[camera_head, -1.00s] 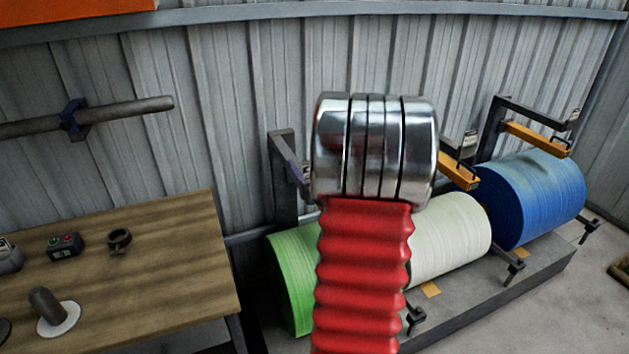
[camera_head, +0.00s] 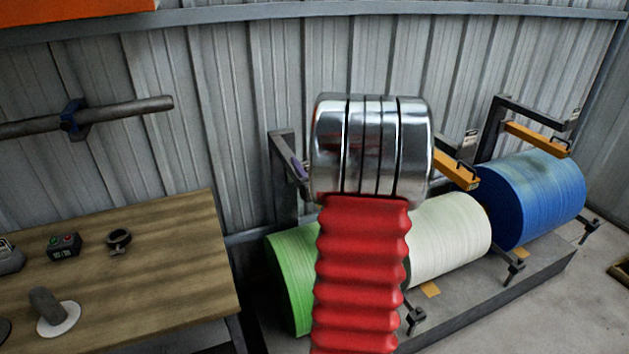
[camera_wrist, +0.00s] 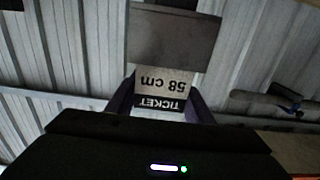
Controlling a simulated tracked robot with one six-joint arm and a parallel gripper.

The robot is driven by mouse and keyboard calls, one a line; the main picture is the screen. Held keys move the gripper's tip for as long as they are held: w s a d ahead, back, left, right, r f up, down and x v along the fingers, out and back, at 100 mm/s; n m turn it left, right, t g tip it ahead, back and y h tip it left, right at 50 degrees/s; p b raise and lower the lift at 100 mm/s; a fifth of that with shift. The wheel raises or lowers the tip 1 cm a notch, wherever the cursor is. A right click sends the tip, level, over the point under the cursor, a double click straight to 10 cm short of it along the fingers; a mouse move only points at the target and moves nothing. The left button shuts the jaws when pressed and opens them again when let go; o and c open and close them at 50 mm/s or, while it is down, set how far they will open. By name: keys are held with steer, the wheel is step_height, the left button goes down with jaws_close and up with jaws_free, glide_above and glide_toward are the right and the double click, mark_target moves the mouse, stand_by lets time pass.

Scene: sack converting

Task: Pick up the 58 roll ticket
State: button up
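The 58 roll ticket (camera_wrist: 163,88) is a pale card with a black band, reading "58 cm" and "TICKET" upside down in the wrist view. It shows just below a grey plate (camera_wrist: 172,38). My gripper (camera_wrist: 161,96) has its two dark purple fingers apart, one on each side of the ticket. I cannot tell whether they touch its edges. In the head view my red and chrome arm hides most of the gripper; a purple finger (camera_head: 299,169) shows beside a dark post. The ticket is not clearly visible there.
Green (camera_head: 291,275), white (camera_head: 452,238) and blue (camera_head: 535,200) rolls lie on a low stand at right, with orange arms above the white and blue ones. A wooden table (camera_head: 150,260) stands at left. A corrugated wall (camera_head: 235,90) is close behind.

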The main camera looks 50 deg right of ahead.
steer(key=c, duration=0.5)
steer(key=shift+r, duration=0.1)
steer(key=shift+c, duration=0.2)
step_height(320, 180, up, 10)
stand_by(0.3)
